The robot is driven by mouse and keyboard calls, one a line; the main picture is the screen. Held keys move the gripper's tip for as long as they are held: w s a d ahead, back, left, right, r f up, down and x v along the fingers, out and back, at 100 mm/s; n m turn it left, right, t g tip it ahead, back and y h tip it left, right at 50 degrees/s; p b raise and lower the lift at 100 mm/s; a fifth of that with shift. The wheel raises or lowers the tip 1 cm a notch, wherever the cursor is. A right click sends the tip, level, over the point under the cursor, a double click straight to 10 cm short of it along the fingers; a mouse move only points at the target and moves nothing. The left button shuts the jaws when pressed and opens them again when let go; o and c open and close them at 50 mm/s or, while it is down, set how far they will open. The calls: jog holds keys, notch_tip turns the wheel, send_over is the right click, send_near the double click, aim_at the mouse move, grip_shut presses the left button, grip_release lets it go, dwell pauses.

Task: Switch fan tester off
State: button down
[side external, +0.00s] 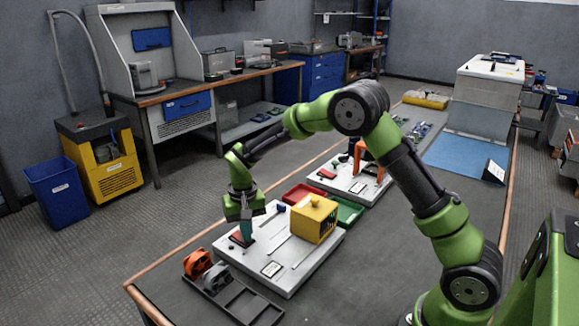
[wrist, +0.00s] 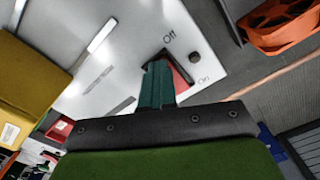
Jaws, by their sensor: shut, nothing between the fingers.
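The fan tester seems to be the pale board (side external: 290,275) on the bench, with a yellow box (side external: 315,219) on it. Its red switch (side external: 236,240) sits at the board's left side. In the wrist view the red switch (wrist: 180,78) shows in a dark recess, partly hidden by my fingers, between the printed words "Off" (wrist: 169,37) and "On" (wrist: 204,80). My gripper (side external: 246,238) points down over the switch. Its teal fingers (wrist: 158,68) are shut together with nothing between them, their tips at the recess. I cannot tell whether they touch the switch, or its position.
A black rack (side external: 235,300) with orange fans (side external: 197,264) stands at the board's front left. Red (side external: 302,194) and green (side external: 350,212) trays lie behind the board. A second pale board (side external: 350,185) stands farther back.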

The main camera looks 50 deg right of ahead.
notch_tip(320, 180, up, 7)
dwell(0.8)
jog(key=shift+f, duration=0.1)
jog(key=shift+f, duration=0.15)
jog(key=s+r+t, duration=0.2)
jog(key=s+r, duration=0.2)
jog(key=s, duration=0.4)
jog(key=s+a+r+n+t+y, duration=0.1)
jog(key=s+r+t, duration=0.1)
jog(key=s+r, duration=0.3)
jog(key=s+r+n+t+y, duration=0.1)
jog(key=s+r+t, duration=0.2)
jog(key=s, duration=0.8)
jog(key=shift+s+a+r, duration=0.25)
jog(key=shift+a+r, duration=0.1)
jog(key=shift+r, duration=0.55)
